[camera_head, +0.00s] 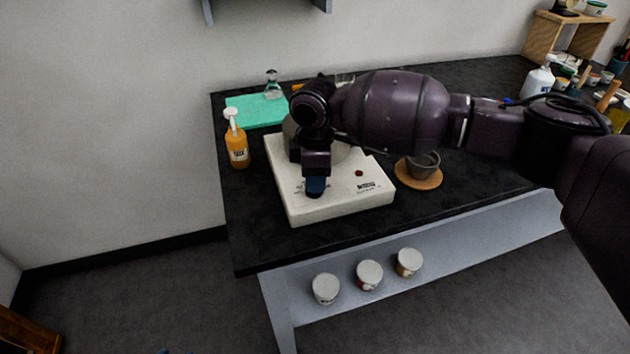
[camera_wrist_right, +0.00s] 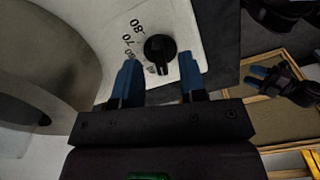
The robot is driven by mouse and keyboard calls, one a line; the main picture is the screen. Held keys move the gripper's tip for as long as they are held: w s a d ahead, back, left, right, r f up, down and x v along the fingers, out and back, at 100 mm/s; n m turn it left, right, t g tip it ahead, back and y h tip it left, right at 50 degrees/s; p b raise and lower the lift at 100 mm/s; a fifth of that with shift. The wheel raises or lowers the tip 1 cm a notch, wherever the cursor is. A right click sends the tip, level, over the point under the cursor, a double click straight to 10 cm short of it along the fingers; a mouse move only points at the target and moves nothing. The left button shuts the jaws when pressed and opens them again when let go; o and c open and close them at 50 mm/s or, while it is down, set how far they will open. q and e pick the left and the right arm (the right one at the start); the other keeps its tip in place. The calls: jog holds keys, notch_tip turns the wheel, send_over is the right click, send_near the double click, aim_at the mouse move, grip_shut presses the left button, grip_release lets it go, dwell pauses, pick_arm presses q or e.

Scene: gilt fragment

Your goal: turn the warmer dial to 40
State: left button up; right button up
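The warmer (camera_head: 345,205) is a white box with a round grey top, standing on the black table. Its dial (camera_wrist_right: 159,48) is a black knob on the white panel, with 80 and 70 readable beside it and other marks partly hidden. My right gripper (camera_head: 315,186) points down over the warmer's front panel and hides the dial in the head view. In the right wrist view its blue fingers (camera_wrist_right: 160,78) are apart, with the knob beyond and between their tips and gaps visible. My left gripper (camera_wrist_right: 266,76) seems to show at the right of that view; its opening is unclear.
An orange bottle (camera_head: 237,145) stands left of the warmer, with a green mat (camera_head: 245,112) and a glass flask (camera_head: 273,88) behind. A grey bowl (camera_head: 423,165) on a round wooden coaster (camera_head: 404,176) stands to the right. Several jars (camera_head: 369,273) sit on the lower shelf.

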jog(key=shift+f, duration=0.85)
grip_shut()
